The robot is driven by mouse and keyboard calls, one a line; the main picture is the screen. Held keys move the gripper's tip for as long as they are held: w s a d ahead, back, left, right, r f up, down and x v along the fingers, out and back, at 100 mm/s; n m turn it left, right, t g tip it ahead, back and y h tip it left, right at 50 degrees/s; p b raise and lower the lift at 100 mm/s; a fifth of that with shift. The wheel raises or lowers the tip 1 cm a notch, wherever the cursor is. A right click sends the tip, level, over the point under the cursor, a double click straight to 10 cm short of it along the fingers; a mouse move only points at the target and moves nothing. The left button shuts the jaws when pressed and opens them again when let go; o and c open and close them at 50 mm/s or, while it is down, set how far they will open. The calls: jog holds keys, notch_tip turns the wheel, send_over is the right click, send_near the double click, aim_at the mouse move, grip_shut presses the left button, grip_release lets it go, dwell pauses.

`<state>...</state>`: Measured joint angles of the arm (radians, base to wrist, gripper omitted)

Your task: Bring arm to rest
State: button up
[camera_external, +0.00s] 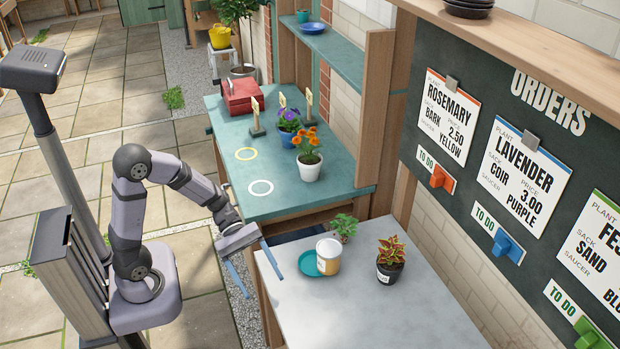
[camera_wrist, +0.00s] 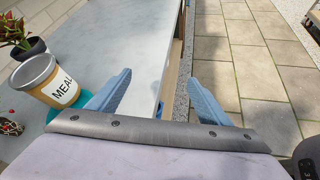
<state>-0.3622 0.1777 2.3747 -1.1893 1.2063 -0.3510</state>
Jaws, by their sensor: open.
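My gripper (camera_external: 255,270) is open and empty, with its two blue fingers apart. It hangs just past the left edge of the grey table (camera_external: 440,310). In the wrist view my gripper (camera_wrist: 160,95) straddles the table's edge, with one finger over the tabletop and the other over the paving. My arm is bent and reaches right from its base.
On the grey table stand a tub (camera_external: 328,258) labelled MEAL in the wrist view, a teal saucer (camera_external: 311,265) and a dark potted plant (camera_external: 390,262). A green bench (camera_external: 225,130) behind holds flower pots. Open paving (camera_external: 100,90) lies left.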

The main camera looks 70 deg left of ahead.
jog(key=s+r+m+g+y+p, duration=0.2)
jog(key=s+m+g+y+p, duration=0.15)
jog(key=s+m, duration=0.3)
jog(key=s+a+r+m+y+p, duration=0.2)
jog(key=a+m+y+p, duration=0.2)
jog(key=a+m+p, duration=0.1)
jog(key=s+a+r+m+y+p, duration=0.1)
jog(key=a+r+m+y+p, duration=0.1)
jog(key=a+m+y+p, duration=0.2)
jog(key=shift+s+a+r+m+p, duration=0.35)
jog(key=shift+a+m+p, duration=0.1)
jog(key=shift+a+m, duration=0.65)
